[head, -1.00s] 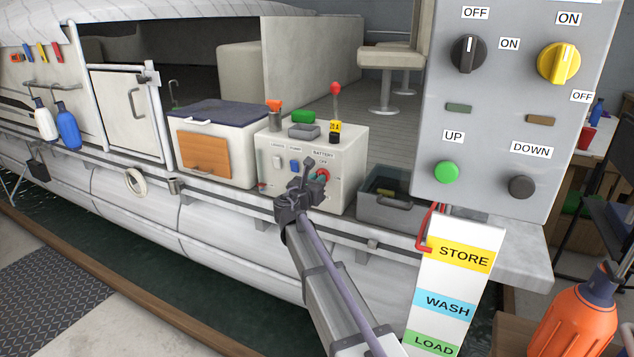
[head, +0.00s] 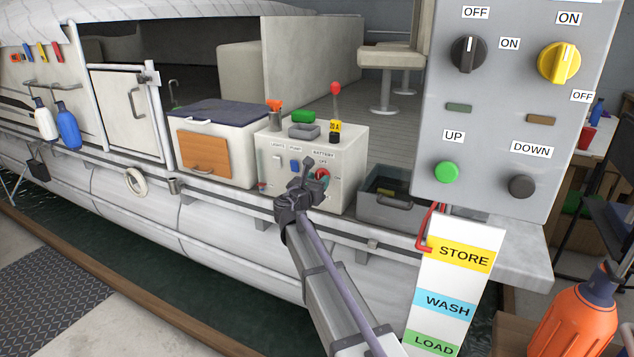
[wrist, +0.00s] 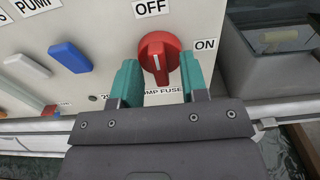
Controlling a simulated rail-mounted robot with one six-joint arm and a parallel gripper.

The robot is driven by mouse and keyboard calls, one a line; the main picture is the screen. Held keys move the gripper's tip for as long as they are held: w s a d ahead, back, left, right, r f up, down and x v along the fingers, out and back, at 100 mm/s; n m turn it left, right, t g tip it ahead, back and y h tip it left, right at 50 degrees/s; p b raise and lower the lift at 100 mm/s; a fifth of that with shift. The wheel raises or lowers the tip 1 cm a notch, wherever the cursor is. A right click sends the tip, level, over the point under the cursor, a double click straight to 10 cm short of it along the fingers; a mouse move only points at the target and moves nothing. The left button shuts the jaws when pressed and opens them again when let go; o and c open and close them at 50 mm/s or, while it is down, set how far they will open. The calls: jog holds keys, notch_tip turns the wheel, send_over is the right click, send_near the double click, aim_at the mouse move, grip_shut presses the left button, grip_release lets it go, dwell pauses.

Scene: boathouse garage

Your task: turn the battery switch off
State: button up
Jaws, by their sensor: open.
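The battery switch is a red rotary knob (wrist: 159,56) on the white console (head: 345,190). In the head view the red knob (head: 323,174) is partly hidden by my gripper (head: 318,179). My gripper in the wrist view (wrist: 160,78) is open, its two teal fingers on either side of the knob's lower part. I cannot tell whether either finger touches it.
A blue rocker switch (wrist: 70,57) and a white one (wrist: 27,66) sit left of the knob. A grey bin (head: 390,212) stands right of the console. A metal rail (head: 225,200) runs below. The labelled control panel (head: 510,105) is at the right.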

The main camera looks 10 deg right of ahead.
jog(key=v, duration=1.1)
jog(key=shift+w, duration=0.1)
